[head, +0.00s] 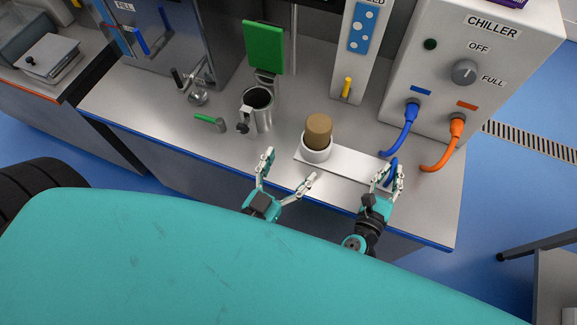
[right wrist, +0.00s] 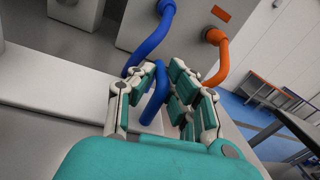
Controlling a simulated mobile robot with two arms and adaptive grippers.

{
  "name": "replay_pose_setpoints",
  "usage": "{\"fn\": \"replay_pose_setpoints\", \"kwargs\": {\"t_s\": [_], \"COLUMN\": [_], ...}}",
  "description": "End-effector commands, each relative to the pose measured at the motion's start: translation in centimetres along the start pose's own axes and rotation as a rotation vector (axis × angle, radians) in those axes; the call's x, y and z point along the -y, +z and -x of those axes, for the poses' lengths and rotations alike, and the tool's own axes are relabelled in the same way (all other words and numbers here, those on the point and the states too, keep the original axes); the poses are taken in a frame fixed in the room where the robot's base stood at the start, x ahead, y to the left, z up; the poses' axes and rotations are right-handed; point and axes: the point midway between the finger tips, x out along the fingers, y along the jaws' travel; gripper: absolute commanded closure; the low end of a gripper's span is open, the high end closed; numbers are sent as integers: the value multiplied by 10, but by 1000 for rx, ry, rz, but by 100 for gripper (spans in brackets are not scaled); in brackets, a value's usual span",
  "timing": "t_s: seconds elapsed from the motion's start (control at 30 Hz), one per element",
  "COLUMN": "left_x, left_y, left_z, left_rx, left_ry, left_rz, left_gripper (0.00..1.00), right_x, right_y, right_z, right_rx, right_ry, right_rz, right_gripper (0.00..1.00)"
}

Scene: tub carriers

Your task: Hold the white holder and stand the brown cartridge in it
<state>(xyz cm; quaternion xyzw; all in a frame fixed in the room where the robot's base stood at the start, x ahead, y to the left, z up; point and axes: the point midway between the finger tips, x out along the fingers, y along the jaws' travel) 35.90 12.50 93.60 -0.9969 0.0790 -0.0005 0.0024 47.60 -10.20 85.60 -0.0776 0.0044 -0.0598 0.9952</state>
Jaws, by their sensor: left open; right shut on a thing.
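The white holder (head: 316,155) is a round cup on a long flat white plate (head: 350,164) near the bench's front edge. The brown cartridge (head: 319,130) stands about upright in the cup, its lower part hidden by the rim. My right gripper (head: 389,170) is at the plate's right end, shut around a blue handle-like piece; in the right wrist view, the fingers (right wrist: 162,68) have this blue piece (right wrist: 155,95) between them. How the piece joins the plate is partly hidden. My left gripper (head: 290,164) is open and empty, in front and left of the cup, apart from the cartridge.
A blue hose (head: 408,132) and an orange hose (head: 443,149) hang from the chiller (head: 490,75), close to my right gripper. A metal jug (head: 262,117) and a green-handled tool (head: 212,121) stand left of the holder. The bench (head: 160,124) is clear at front left.

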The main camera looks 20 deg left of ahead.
Motion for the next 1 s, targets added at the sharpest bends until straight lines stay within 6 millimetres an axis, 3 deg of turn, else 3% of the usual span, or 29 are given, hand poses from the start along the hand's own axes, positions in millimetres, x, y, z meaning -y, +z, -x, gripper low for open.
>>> {"fn": "replay_pose_setpoints", "kwargs": {"t_s": [0.23,0.27,0.43,0.77,1.0], "left_x": [0,0,0,0,0], "left_y": [0,0,0,0,0], "left_z": [0,0,0,0,0], "left_rx": [0,0,1,1,0], "left_ry": [0,0,0,0,0], "left_rz": [0,0,0,0,0], "left_gripper": [17,17,17,17,17], "right_x": [0,0,0,0,0], "right_y": [-1,-1,-1,-1,-2], "right_z": [1,1,0,3,41], "right_rx": [-3,-3,-3,-1,-4], "right_ry": [1,1,0,1,3], "right_rz": [0,0,0,0,1], "right_gripper": [100,84,61,60,60]}}
